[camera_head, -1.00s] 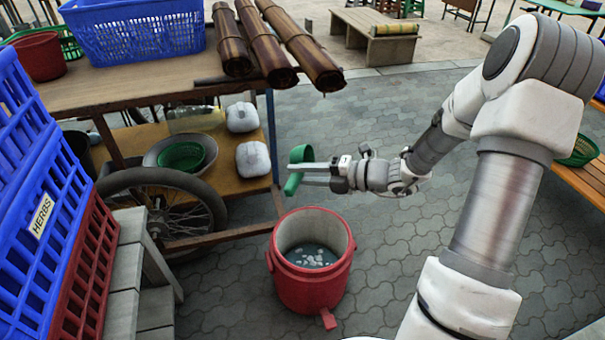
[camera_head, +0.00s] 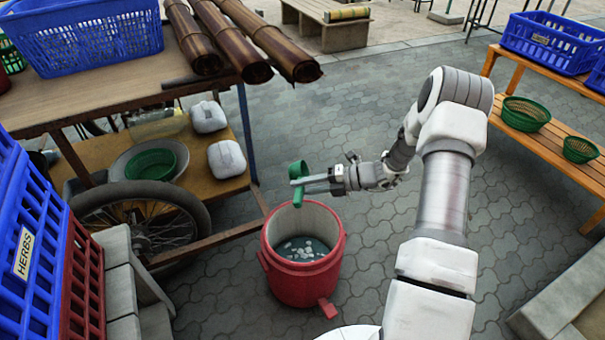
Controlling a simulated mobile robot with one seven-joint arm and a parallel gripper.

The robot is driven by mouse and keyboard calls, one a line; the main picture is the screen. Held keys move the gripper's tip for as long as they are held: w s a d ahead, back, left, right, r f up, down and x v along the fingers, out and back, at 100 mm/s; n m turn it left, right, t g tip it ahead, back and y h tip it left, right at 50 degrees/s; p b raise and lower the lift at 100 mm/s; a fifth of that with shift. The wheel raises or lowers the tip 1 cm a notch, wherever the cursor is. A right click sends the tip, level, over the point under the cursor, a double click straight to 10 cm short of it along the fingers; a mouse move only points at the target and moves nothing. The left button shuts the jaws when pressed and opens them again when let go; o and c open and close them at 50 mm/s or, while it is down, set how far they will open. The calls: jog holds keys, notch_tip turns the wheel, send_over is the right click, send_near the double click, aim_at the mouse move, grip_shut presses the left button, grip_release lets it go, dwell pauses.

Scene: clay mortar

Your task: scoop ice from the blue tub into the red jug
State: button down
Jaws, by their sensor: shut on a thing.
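A red jug (camera_head: 300,283) stands on the paving. Its top is open, and pale ice pieces float in dark liquid inside. A red spout sticks out low at its front. My gripper (camera_head: 318,184) is shut on a green scoop (camera_head: 297,172), just above the jug's far rim. The scoop's cup is tilted at the fingertips and its handle hangs down. I cannot tell whether the cup holds ice. No blue tub of ice can be made out; the blue things in view are crates.
A wooden cart (camera_head: 100,95) with a wheel (camera_head: 150,222) stands left of the jug, holding a blue basket (camera_head: 85,40) and bamboo rolls (camera_head: 262,38). A "HERBS" crate (camera_head: 30,235) is at the left edge. A bench (camera_head: 545,135) stands right. Paving between is clear.

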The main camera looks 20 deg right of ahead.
notch_tip(320, 180, down, 15)
jog(key=s+a+n+g+h+p, duration=0.2)
jog(key=n+g+h+p, duration=0.2)
jog(key=h+p, duration=0.5)
jog(key=g+h, duration=0.1)
jog(key=h, duration=0.2)
jog(key=shift+a+h, duration=0.3)
jog(key=shift+h, duration=0.1)
